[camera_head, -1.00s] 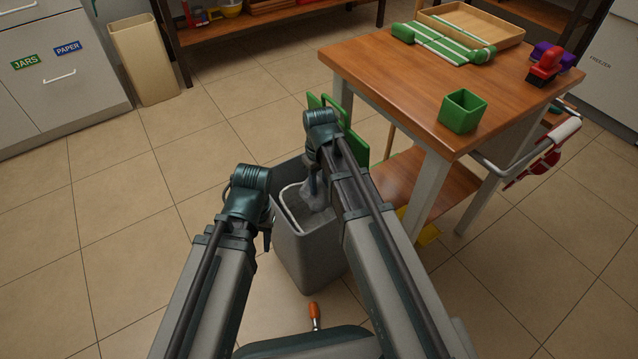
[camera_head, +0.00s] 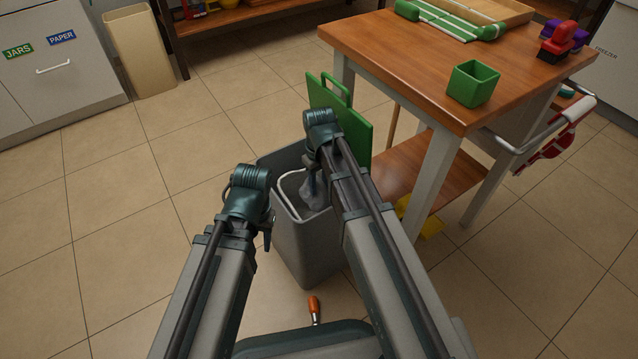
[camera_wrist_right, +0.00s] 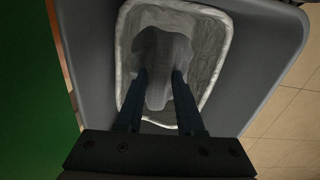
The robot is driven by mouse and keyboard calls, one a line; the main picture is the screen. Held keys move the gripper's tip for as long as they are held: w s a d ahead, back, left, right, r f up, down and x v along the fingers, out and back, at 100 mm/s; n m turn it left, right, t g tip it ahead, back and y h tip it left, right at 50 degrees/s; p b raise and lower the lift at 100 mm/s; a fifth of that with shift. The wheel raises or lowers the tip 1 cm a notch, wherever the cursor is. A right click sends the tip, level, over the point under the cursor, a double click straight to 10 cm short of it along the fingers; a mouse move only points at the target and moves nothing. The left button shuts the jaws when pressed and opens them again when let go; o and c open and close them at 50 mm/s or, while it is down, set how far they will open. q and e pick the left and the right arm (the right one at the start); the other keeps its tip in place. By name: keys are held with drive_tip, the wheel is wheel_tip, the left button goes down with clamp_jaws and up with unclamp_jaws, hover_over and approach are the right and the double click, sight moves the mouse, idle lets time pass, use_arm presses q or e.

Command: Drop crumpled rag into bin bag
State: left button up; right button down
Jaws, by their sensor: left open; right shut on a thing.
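A grey crumpled rag (camera_head: 312,192) hangs from my right gripper (camera_head: 313,176) over the bin's opening. In the right wrist view the rag (camera_wrist_right: 160,50) is pinched between the two fingers of my right gripper (camera_wrist_right: 160,75). The pale bin bag (camera_head: 285,203) lines the grey bin (camera_head: 305,250); its rim (camera_wrist_right: 226,45) surrounds the rag in the wrist view. How deep the rag hangs is hard to tell. My left gripper (camera_head: 267,232) is open and empty, beside the bin's left side.
A green board (camera_head: 354,130) stands just behind the bin. A wooden table (camera_head: 430,70) with a green square pot (camera_head: 473,83) is to the right. An orange-handled tool (camera_head: 314,308) shows near my base. Floor on the left is clear.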

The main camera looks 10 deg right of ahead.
sight(319, 183)
drive_tip(key=shift+c, duration=2.2)
unclamp_jaws()
drive_tip(key=shift+r, duration=0.15)
wheel_tip(319, 183, up, 14)
drive_tip(key=p, duration=1.4)
drive_tip(key=shift+f, duration=0.2)
drive_tip(key=s+a+m+h, duration=0.1)
drive_tip(key=s+a, duration=0.2)
drive_tip(key=s, duration=0.5)
drive_tip(key=s+a, duration=0.3)
drive_tip(key=s, duration=0.6)
wheel_tip(319, 183, up, 30)
drive_tip(key=w+p, duration=0.1)
drive_tip(key=p, duration=2.8)
drive_tip(key=shift+w+f, duration=0.25)
drive_tip(key=shift+w, duration=0.05)
